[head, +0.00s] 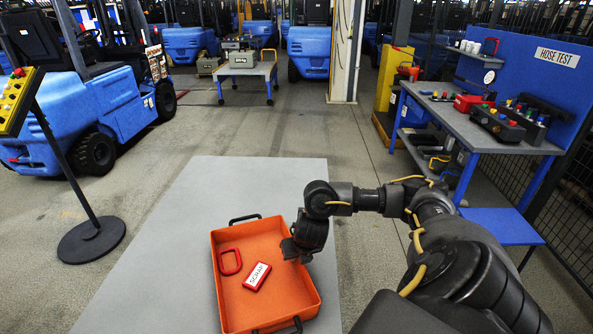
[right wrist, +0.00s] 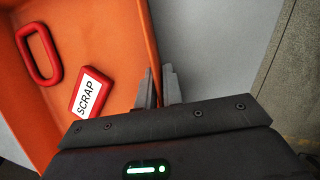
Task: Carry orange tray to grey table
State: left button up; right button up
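The orange tray (head: 308,284) lies on the grey table (head: 178,235) in front of me, with a black handle at its far end (head: 245,218) and its near end. Inside lie a red ring (head: 230,262) and a red block with a white SCRAP label (head: 257,276). My right gripper (head: 291,252) is at the tray's right wall. In the right wrist view its two fingers (right wrist: 159,86) are close together, one on each side of the wall, and look shut on it. My left gripper is not in view.
The grey table is bare left of and beyond the tray. A yellow control panel on a stand (head: 90,228) stands at the left. A HOSE TEST bench (head: 470,125) is at the right. A small cart (head: 243,70) and blue forklifts stand farther back.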

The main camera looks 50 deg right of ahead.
jog(key=o, duration=0.3)
jog(key=shift+r, duration=0.1)
jog(key=shift+s+r, duration=0.1)
jog(key=shift+r, duration=0.25)
jog(key=p+v, duration=0.6)
jog(key=v, duration=0.5)
jog(key=shift+s, duration=0.15)
jog(key=shift+a, duration=0.15)
